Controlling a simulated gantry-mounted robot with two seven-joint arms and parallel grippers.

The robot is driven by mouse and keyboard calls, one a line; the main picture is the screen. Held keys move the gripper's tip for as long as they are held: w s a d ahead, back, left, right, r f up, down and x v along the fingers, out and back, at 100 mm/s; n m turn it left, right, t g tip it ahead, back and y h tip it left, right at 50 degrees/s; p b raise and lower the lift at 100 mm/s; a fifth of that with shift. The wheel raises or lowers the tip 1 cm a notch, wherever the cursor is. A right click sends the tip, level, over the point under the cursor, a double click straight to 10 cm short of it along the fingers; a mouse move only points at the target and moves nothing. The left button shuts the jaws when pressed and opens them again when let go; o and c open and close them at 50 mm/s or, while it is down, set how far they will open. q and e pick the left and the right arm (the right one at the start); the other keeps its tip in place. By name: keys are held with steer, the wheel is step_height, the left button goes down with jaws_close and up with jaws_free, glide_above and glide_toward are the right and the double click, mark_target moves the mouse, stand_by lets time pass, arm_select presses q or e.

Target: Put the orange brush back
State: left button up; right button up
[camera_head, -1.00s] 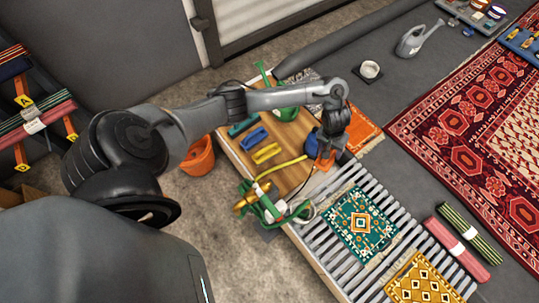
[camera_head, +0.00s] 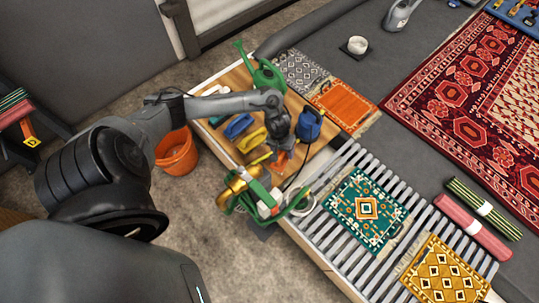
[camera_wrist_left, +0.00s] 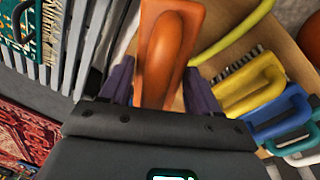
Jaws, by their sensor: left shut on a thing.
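The orange brush (camera_head: 279,162) is in my left gripper (camera_head: 283,152), over the front part of the wooden bench top (camera_head: 212,131). In the left wrist view the orange brush (camera_wrist_left: 168,48) sits between the two purple fingers of the gripper (camera_wrist_left: 160,92), which is shut on it. Its underside is hidden, so I cannot tell whether it touches the bench. A yellow brush (camera_head: 252,140) and a blue brush (camera_head: 239,125) lie in a row to its left. In the wrist view the yellow brush (camera_wrist_left: 250,88) is to its right. My right gripper is not in view.
A blue container (camera_head: 310,123) stands right of the gripper, a green watering can (camera_head: 264,74) behind. A green hose with brass fitting (camera_head: 234,186) hangs at the bench's front edge. A slatted rack (camera_head: 345,260) with small rugs is at right; an orange bucket (camera_head: 177,153) is on the floor.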

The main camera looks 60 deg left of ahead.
arm_select(q)
steer(key=s+a+f+b, duration=0.1)
steer(key=f+b, duration=0.1)
steer(key=s+a+f+b, duration=0.1)
steer(key=a+f+b, duration=0.1)
steer(key=f, duration=0.1)
steer(key=s+a+f+b, duration=0.1)
steer(key=f+b, duration=0.1)
steer(key=shift+s+a+f, duration=0.15)
steer(key=shift+a+f, duration=0.1)
steer(key=shift+a, duration=0.05)
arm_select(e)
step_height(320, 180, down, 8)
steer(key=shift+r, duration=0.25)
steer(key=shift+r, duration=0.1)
arm_select(q)
steer(key=o, duration=1.4)
steer(key=shift+f, duration=0.1)
step_height(320, 180, up, 12)
steer(key=s+p, duration=0.1)
steer(key=p, duration=0.6)
steer(key=shift+s+a+p, duration=0.2)
steer(key=shift+a+p, duration=0.2)
steer(key=shift+a, duration=0.05)
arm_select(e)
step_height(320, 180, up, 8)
